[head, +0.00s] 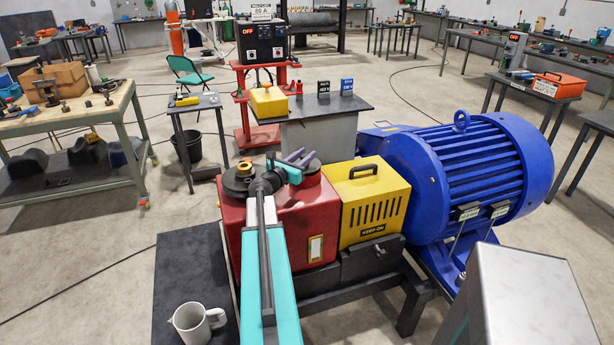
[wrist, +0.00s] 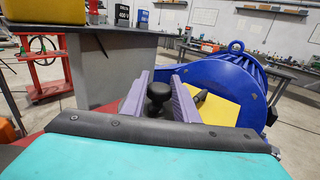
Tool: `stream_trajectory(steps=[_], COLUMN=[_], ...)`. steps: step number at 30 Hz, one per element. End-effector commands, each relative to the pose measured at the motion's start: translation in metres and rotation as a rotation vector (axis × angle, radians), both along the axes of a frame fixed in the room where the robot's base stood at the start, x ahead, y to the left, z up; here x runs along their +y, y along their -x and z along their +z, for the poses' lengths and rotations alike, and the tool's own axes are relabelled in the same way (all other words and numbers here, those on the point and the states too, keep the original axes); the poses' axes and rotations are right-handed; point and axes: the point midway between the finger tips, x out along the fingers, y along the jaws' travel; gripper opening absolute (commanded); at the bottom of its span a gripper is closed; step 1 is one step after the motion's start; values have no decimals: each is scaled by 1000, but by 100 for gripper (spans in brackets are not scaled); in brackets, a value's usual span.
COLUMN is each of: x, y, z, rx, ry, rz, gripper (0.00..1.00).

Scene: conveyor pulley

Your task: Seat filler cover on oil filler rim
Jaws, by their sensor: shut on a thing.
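My gripper (head: 300,158) has purple fingers and is over the back of the red gearbox housing (head: 304,220). In the wrist view the fingers are shut on the black knob of the filler cover (wrist: 158,92). The lower part of the cover is hidden behind my wrist's dark edge. In the head view a dark round part shows just below the fingers. I cannot tell whether it is the cover or the filler rim, or whether the two touch. A brass ring (head: 243,168) sits on a dark round flange at the housing's left, partly behind my arm.
A yellow guard box (head: 374,200) with a black handle stands right of the housing, with a big blue motor (head: 470,175) beyond it. A white mug (head: 197,322) stands on the dark plate at front left. A grey cabinet (head: 318,137) stands behind.

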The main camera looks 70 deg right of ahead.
Motion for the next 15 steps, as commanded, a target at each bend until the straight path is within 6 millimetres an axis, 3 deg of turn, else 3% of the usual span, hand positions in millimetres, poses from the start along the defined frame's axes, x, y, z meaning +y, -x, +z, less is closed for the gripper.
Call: stream_trajectory(steps=[15], x=[0], y=[0], z=[-5], rx=[0], ry=[1], rz=[0], gripper=[1])
